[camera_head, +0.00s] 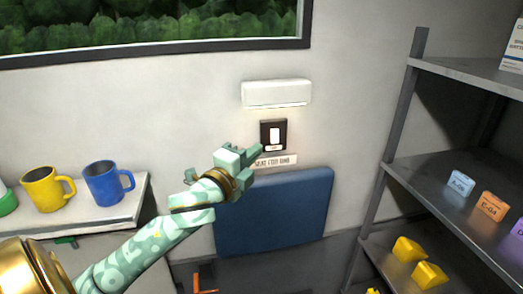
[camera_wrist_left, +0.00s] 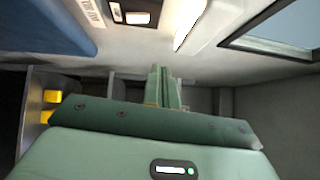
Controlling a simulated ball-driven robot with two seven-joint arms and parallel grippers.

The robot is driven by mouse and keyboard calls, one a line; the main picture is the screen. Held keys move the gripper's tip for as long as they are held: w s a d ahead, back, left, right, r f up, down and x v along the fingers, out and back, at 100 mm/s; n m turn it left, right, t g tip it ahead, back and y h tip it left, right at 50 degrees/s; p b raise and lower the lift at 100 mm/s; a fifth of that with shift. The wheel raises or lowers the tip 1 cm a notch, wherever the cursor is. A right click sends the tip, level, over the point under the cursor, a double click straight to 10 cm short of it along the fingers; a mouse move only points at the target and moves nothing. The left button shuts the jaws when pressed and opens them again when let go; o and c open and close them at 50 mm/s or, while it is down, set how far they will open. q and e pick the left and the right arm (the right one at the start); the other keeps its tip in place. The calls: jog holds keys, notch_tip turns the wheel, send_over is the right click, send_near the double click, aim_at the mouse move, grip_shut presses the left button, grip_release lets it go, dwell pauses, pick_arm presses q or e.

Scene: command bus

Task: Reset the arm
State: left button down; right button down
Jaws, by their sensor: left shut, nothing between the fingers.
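My left arm (camera_head: 150,248) reaches in from the lower left in the head view. Its pale green gripper (camera_head: 256,151) is shut and empty, in front of the wall just below and left of a dark switch plate with a lit white rocker (camera_head: 274,135). In the left wrist view the shut fingers (camera_wrist_left: 158,85) show together at the middle, and the switch (camera_wrist_left: 137,17) is at the top. I cannot tell whether the gripper touches the wall. My right gripper is in neither view.
A white lamp (camera_head: 276,93) is above the switch, and a blue panel (camera_head: 285,215) below. A shelf at left holds a yellow mug (camera_head: 45,189) and a blue mug (camera_head: 106,184). A metal rack (camera_head: 420,165) with labelled blocks and yellow pieces stands at right.

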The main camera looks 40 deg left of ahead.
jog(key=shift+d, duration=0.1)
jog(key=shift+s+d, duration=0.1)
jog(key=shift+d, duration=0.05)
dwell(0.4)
